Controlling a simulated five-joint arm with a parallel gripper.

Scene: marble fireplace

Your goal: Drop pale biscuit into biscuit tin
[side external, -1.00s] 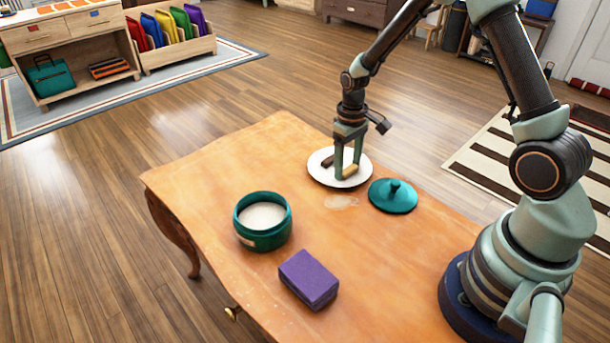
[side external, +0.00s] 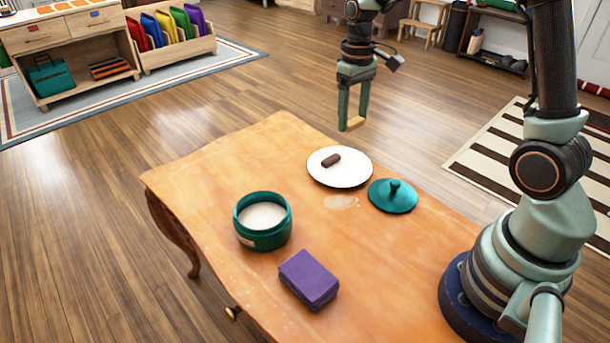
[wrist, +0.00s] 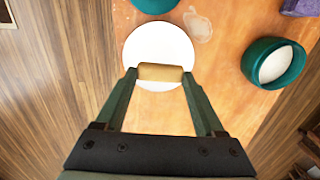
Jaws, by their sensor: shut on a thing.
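The pale biscuit (side external: 353,124) is a short tan bar held between the fingertips of my gripper (side external: 351,122). It also shows in the wrist view (wrist: 161,72), lying across between the two fingers. My gripper is shut on it and holds it in the air above the white plate (side external: 352,177). The biscuit tin (side external: 250,240) is a round teal pot, open, with a pale inside, at the left of the table. In the wrist view the tin (wrist: 249,72) is at the right. Its teal lid with a knob (side external: 393,206) lies on the table right of the plate.
A dark brown biscuit (side external: 331,160) lies on the plate. A purple block (side external: 308,281) stands on the table in front of the tin. The table's left part (side external: 215,185) is clear.

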